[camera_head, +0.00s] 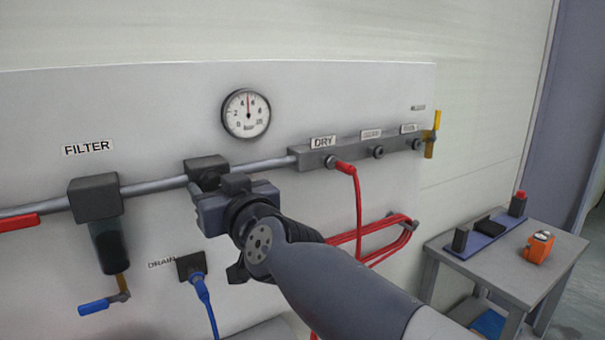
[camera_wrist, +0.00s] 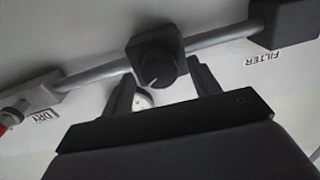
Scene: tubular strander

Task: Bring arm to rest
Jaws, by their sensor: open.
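My gripper (camera_wrist: 164,84) is in front of the wall panel, at the dark regulator block (camera_head: 207,165) on the grey pipe. In the wrist view its two fingers are apart, with nothing held between them. The regulator's round black knob (camera_wrist: 157,72) shows just beyond the gap between the fingers; I cannot tell how far off it is. A pale round part behind the gripper's left finger is partly hidden. My arm (camera_head: 340,285) reaches up from the lower right in the head view. The fingertips are hidden there by the gripper body.
The filter (camera_head: 95,198) with a blue-handled valve is at left. A pressure gauge (camera_head: 246,113) is above. A red hose (camera_head: 358,200) runs from the DRY outlet, and a blue hose (camera_head: 207,300) hangs from DRAIN. A side table (camera_head: 535,262) with an orange device stands right.

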